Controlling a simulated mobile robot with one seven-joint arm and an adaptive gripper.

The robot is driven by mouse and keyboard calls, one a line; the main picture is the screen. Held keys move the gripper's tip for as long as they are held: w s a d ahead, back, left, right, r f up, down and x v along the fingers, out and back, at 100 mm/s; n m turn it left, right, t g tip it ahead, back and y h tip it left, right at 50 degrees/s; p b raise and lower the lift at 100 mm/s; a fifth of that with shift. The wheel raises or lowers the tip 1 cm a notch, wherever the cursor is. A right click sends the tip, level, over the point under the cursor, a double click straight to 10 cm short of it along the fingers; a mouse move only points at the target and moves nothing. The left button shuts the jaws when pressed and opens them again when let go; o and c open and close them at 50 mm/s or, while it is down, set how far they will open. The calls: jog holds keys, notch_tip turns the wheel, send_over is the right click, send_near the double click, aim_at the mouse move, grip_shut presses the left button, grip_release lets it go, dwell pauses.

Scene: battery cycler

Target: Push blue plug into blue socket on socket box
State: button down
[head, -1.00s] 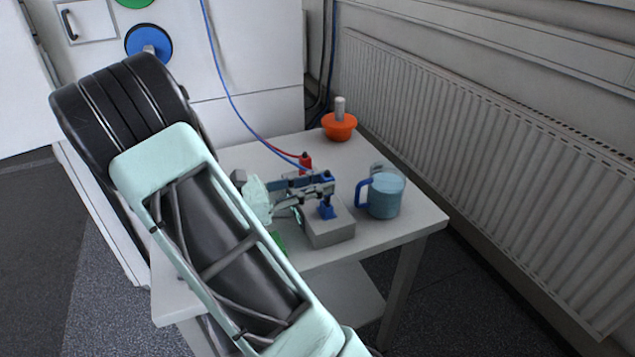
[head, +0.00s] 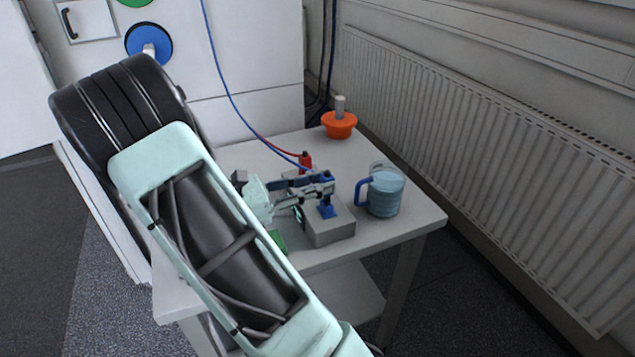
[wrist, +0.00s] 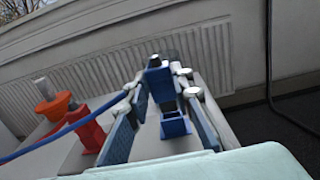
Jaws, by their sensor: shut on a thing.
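My gripper (head: 326,184) is shut on the blue plug (head: 327,175), which has a blue cable running up and left from it. The plug also shows between the fingertips in the wrist view (wrist: 160,80). The blue socket (head: 327,212) stands on the grey socket box (head: 331,236), just below the gripper. In the wrist view the blue socket (wrist: 174,125) shows between the fingers, apart in the picture from the plug. The fingers hide part of the plug, so I cannot tell the exact gap or alignment.
A red plug (head: 305,160) with a red cable is behind the gripper. A blue mug (head: 387,194) stands close to the right of the box. An orange bowl-shaped thing (head: 339,126) is at the table's back. A green thing (head: 278,240) lies left of the box.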

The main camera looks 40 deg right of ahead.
jog(key=shift+f, duration=1.45)
dwell(1.7)
jog(key=c, duration=1.6)
grip_release()
jog(key=shift+a, duration=0.1)
jog(key=v, duration=1.1)
jog(key=shift+w+a+r, duration=0.1)
jog(key=shift+w+a, duration=0.1)
jog(key=shift+a, duration=0.2)
